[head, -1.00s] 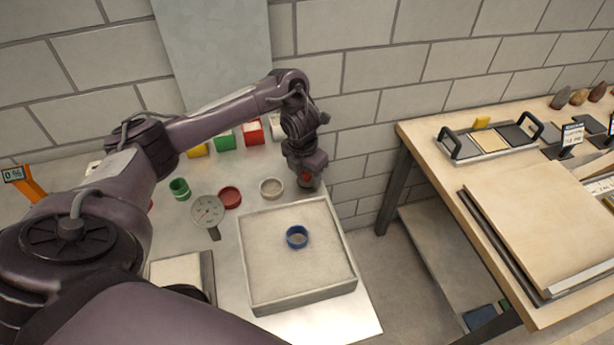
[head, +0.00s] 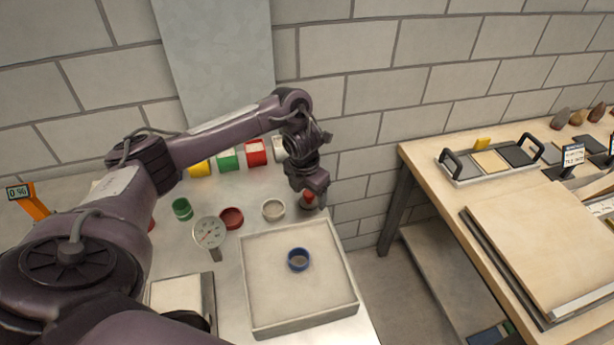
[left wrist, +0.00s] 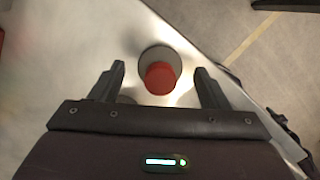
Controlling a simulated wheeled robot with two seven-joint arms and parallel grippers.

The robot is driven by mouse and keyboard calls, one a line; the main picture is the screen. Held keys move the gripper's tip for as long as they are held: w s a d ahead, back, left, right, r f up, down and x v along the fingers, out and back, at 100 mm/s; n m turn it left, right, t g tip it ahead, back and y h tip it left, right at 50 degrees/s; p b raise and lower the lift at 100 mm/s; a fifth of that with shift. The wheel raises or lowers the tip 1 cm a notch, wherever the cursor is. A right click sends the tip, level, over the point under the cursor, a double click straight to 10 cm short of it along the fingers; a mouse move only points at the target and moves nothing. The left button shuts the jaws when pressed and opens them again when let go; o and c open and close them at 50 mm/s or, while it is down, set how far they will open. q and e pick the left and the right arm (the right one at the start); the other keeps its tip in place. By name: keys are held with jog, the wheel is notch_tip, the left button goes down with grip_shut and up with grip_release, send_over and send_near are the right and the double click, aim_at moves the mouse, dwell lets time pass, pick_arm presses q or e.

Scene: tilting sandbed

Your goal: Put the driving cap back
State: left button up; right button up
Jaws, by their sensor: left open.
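The driving cap looks to be the piece with a red knob (head: 308,197) on a grey round base, at the back right of the steel table. It also shows from above in the left wrist view (left wrist: 160,78), upright on the table. My left gripper (head: 315,196) hangs over it, pointing down. In the left wrist view the fingers (left wrist: 161,76) are open, one on each side of the red knob and apart from it. A blue ring (head: 298,260) sits in the sandbed (head: 250,290). My right gripper is not in view.
A white cup (head: 273,209), a red cup (head: 231,218), a dial gauge (head: 209,232) and a green cup (head: 182,209) stand left of the cap. Coloured boxes (head: 256,152) line the back. A wooden bench (head: 545,235) stands apart at right.

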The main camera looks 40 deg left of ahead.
aim_at(305, 196)
pick_arm(q)
notch_tip(305, 196, up, 11)
jog(key=s+p, duration=0.1)
jog(key=p, duration=0.2)
jog(key=shift+s+p, duration=0.2)
jog(key=shift+p, duration=0.15)
